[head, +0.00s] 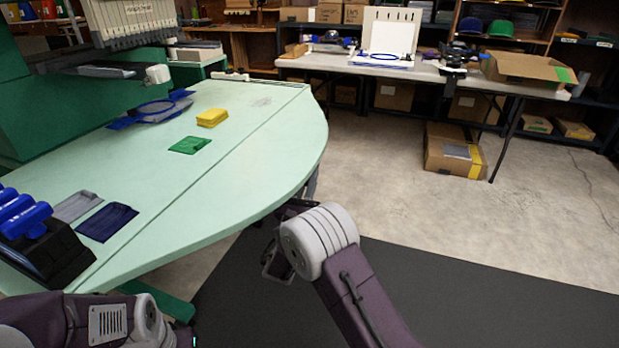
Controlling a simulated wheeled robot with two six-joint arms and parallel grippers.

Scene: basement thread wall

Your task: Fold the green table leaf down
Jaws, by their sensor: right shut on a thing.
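The green table leaf (268,152) is the pale green rounded flap on the right side of the table, beyond a straight seam. It is level with the fixed table top (150,165). My right gripper (287,210) is at the leaf's curved near edge, partly under it, and is shut on the leaf. Its fingertips are mostly hidden by the leaf and my wrist. A grey support (312,183) shows below the leaf beside the gripper. My left arm is at the bottom left; its gripper is out of view.
A yellow stack (212,117), green cloth (190,145), navy cloth (107,222) and blue hoop (155,107) lie left of the seam. The leaf's top is clear. A dark mat (480,300) covers the near floor. Cardboard boxes (455,150) stand under the back table.

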